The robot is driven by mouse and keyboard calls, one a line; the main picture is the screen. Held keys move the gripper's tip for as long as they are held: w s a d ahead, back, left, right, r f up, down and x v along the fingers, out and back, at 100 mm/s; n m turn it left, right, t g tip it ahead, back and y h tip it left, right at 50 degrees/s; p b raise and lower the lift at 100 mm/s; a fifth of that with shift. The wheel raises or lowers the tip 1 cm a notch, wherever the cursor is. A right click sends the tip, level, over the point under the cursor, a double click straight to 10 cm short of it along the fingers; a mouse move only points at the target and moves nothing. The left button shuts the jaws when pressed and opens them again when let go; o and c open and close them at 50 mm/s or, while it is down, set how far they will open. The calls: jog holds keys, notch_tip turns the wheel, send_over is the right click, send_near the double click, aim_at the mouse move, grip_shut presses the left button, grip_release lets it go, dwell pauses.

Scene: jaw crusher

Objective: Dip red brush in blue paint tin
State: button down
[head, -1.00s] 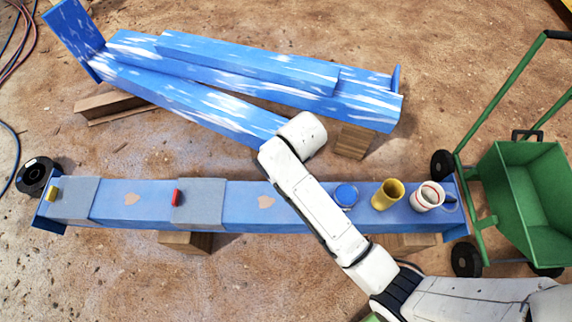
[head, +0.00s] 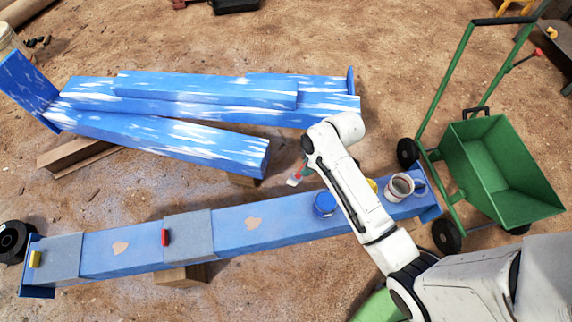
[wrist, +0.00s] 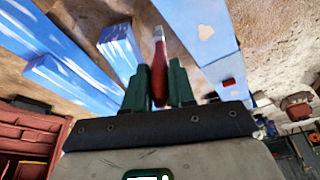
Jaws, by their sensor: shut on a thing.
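The red brush shows in the wrist view (wrist: 159,78), with its red handle between my gripper's (wrist: 160,88) two green fingers, which are shut on it. Its pale end points away from the gripper. In the head view, the brush (head: 300,171) hangs tilted beside my forearm, its pale tip down and to the left. The gripper is hidden behind my arm there. The blue paint tin (head: 324,204) stands upright on the long blue beam (head: 285,222). The brush tip is apart from the tin, above and left of it in the picture.
My forearm partly covers a yellow tin (head: 372,184) on the beam. A white pot (head: 398,188) stands right of it. Sanding-grey patches, a red block (head: 166,237) and a yellow block (head: 36,259) lie leftward. Stacked blue beams (head: 200,98) lie behind; a green cart (head: 500,170) stands right.

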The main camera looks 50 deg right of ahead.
jog(key=s+d+r+n+y+p, duration=0.2)
jog(key=s+d+n+p, duration=0.4)
jog(key=s, duration=0.4)
notch_tip(320, 180, down, 9)
jog(key=s+d+b, duration=0.1)
jog(key=b, duration=0.4)
jog(key=shift+d+r+m+g+b, duration=0.2)
jog(key=shift+m+g+b, duration=0.1)
jog(key=shift+m+b, duration=0.1)
jog(key=shift+r, duration=0.15)
dwell(0.6)
jog(key=shift+p+v, duration=1.65)
jog(key=shift+v, duration=0.4)
